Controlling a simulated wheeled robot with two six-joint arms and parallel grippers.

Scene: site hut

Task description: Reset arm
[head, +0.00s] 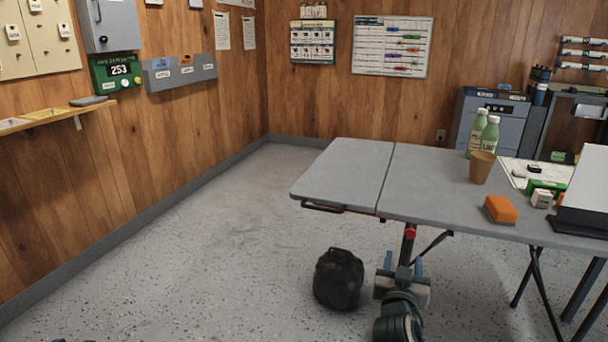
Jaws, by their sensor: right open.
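My right gripper (403,265) shows low in the head view, right of centre, with its green arm rising from the bottom edge. Its two blue-tipped fingers point up and stand apart, with nothing held between them. It is in front of the folding table's near side, below the level of the grey tabletop (340,178). My left gripper is not in view.
A black rounded bag (338,279) lies on the floor left of my right gripper. The table holds an orange sponge-like block (500,209), a tan cup (482,168), green bottles (488,136) and a white board (588,185). Floor at left is clear.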

